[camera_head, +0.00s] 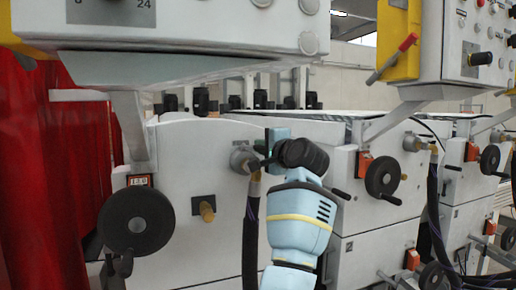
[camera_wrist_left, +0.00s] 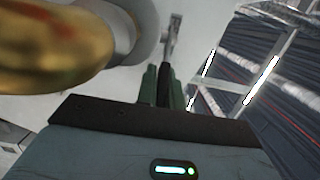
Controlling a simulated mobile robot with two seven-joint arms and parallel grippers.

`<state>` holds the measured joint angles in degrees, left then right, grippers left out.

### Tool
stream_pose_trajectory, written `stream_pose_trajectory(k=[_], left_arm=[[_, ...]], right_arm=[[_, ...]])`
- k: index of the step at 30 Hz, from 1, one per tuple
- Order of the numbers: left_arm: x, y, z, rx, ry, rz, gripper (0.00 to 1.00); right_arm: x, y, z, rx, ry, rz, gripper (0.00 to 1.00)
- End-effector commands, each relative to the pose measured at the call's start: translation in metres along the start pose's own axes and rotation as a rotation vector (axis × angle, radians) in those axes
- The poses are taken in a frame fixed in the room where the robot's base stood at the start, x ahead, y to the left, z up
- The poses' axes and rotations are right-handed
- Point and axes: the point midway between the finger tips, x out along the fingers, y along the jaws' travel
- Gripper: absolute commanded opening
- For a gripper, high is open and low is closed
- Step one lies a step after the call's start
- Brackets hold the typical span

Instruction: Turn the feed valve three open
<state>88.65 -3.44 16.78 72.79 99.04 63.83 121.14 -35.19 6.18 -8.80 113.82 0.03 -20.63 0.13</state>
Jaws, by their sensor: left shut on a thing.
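A feed valve (camera_head: 240,158) with a round grey body sits on the front of the nearest white machine unit, with a brass fitting and a black hose below it. My left gripper (camera_head: 268,146) is at its right side, partly hidden behind my own black wrist. In the left wrist view the green fingers of the gripper (camera_wrist_left: 163,88) are closed on a thin dark lever (camera_wrist_left: 165,74), which looks like the valve's handle. The brass fitting (camera_wrist_left: 50,45) is large and close at the upper left there. No number is readable on the valve. My right gripper is not in view.
A black handwheel (camera_head: 137,222) and a brass knob (camera_head: 207,211) are left of my arm. The black hose (camera_head: 250,235) hangs close beside my forearm. Another handwheel (camera_head: 383,176) and a similar valve (camera_head: 412,142) are to the right. A control box (camera_head: 200,25) overhangs above.

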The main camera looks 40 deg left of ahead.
Motion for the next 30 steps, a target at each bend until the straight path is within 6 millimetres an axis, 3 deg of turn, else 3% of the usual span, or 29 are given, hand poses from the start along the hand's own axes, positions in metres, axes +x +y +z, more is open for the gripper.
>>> stream_pose_trajectory(k=[10,11,13,22,30], left_arm=[[0.000,0.000,0.000,-0.001,0.015,-0.002,0.00],[0.000,0.000,0.000,-0.001,0.015,-0.002,0.10],[0.000,0.000,0.000,-0.001,0.015,-0.002,0.18],[-0.001,0.001,0.000,-0.001,0.014,-0.002,0.18],[-0.036,0.004,-0.002,0.000,0.018,0.000,0.18]], right_arm=[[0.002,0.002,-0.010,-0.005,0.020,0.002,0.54],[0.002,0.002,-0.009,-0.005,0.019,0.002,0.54],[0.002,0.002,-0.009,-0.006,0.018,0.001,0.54],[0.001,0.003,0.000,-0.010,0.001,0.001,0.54],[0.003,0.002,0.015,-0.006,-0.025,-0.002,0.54]])
